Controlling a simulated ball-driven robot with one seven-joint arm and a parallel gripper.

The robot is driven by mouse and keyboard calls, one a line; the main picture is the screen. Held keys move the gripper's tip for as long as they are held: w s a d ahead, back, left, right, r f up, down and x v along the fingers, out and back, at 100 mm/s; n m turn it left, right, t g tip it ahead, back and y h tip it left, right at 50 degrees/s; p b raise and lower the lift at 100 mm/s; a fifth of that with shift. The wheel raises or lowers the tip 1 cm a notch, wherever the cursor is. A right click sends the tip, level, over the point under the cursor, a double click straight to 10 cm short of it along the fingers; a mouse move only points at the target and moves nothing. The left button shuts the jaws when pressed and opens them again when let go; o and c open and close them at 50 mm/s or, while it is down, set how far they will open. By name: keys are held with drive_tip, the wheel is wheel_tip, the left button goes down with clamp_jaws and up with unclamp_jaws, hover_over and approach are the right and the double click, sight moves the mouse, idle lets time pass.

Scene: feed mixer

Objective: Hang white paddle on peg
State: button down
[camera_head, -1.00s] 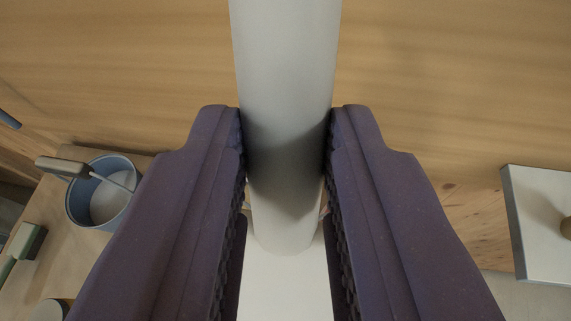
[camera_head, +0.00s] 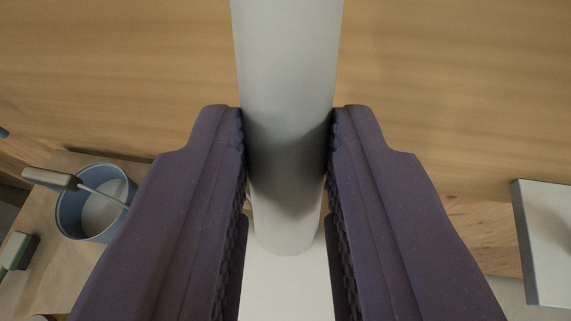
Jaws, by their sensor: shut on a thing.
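The white paddle (camera_head: 287,80) is between the two purple fingers of my gripper (camera_head: 287,150). Its thick, round pale handle runs from the top edge of the picture down between the fingers. A flat white part (camera_head: 285,285) shows below the handle's end, between the fingers. My gripper is shut on the handle, with the ribbed pads touching both sides. No peg can be made out for certain in this view.
A blue bucket (camera_head: 70,212) with a grey-handled tool (camera_head: 52,179) leaning in it stands on a wooden surface at the left. A green block-like thing (camera_head: 18,250) lies at the far left. A pale panel (camera_head: 545,235) is at the right. A wide wooden surface (camera_head: 450,90) spans the back.

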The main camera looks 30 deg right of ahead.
drive_tip(key=c, duration=0.8)
unclamp_jaws()
drive_tip(key=v, duration=0.8)
drive_tip(key=w+a+r+n+t+y+b, duration=0.2)
drive_tip(key=w+a+r+b, duration=0.2)
drive_tip(key=a+r+b, duration=0.15)
drive_tip(key=w+a+r+n+t+y+b, duration=0.1)
drive_tip(key=w+a+r+n+y+b, duration=0.2)
drive_tip(key=w+a+r+b, duration=0.3)
drive_tip(key=s+a+r+n+y+b, duration=0.1)
drive_tip(key=s+a+r+b, duration=0.1)
drive_tip(key=s+a+r, duration=0.1)
drive_tip(key=s+a+r+n+t+y+b, duration=0.1)
drive_tip(key=s+a+r+b, duration=0.1)
drive_tip(key=s+a+r, duration=0.1)
drive_tip(key=s+a+r+n+y+b, duration=0.1)
drive_tip(key=s+a+r+b, duration=0.1)
drive_tip(key=s+a+r, duration=0.2)
drive_tip(key=shift+a+r+t, duration=0.15)
drive_tip(key=shift+a+r, duration=0.25)
drive_tip(key=shift+a, duration=0.4)
drive_tip(key=shift+a+r+t, duration=0.15)
drive_tip(key=shift+a+r, duration=0.2)
drive_tip(key=shift+a, duration=0.45)
